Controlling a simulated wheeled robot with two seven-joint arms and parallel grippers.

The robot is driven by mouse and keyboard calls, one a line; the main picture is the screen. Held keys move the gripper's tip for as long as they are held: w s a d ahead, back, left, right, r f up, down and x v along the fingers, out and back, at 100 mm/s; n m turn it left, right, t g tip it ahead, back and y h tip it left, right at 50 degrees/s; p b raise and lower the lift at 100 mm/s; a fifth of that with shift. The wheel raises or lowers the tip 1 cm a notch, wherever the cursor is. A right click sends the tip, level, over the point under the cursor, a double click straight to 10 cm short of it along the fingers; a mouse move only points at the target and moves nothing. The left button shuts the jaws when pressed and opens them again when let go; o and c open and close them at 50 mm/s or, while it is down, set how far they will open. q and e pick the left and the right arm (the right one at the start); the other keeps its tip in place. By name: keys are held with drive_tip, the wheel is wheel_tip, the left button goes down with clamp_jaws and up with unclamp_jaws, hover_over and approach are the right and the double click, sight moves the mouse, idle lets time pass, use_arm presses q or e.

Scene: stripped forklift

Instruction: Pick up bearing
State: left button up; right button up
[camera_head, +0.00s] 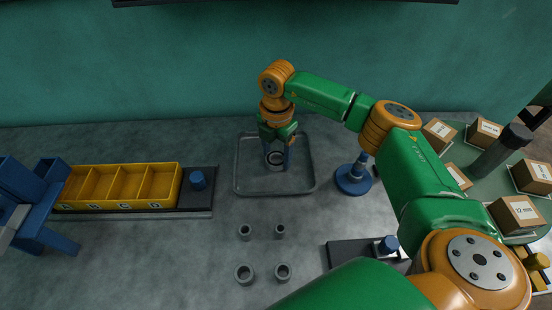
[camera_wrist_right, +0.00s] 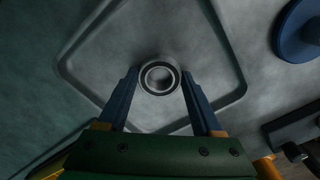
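The bearing (camera_head: 276,158) is a small grey ring with a dark rim, lying in the shallow grey tray (camera_head: 243,188) at the back middle of the table. It also shows in the right wrist view (camera_wrist_right: 160,78). My right gripper (camera_head: 277,152) points down over the tray, with its blue fingers on either side of the bearing. In the wrist view, the right gripper (camera_wrist_right: 159,72) is open, its fingertips near the bearing's sides. Whether they touch it cannot be told. My left gripper is not in view.
A blue round-based stand (camera_head: 353,180) is right of the tray. Several grey rings (camera_head: 244,274) stand in front. A yellow divided bin (camera_head: 118,186) and blue fixture (camera_head: 35,205) are left. Boxes (camera_head: 516,213) sit on a round green table at right.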

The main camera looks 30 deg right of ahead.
drive_tip(key=shift+w, duration=0.1)
drive_tip(key=shift+c, duration=0.5)
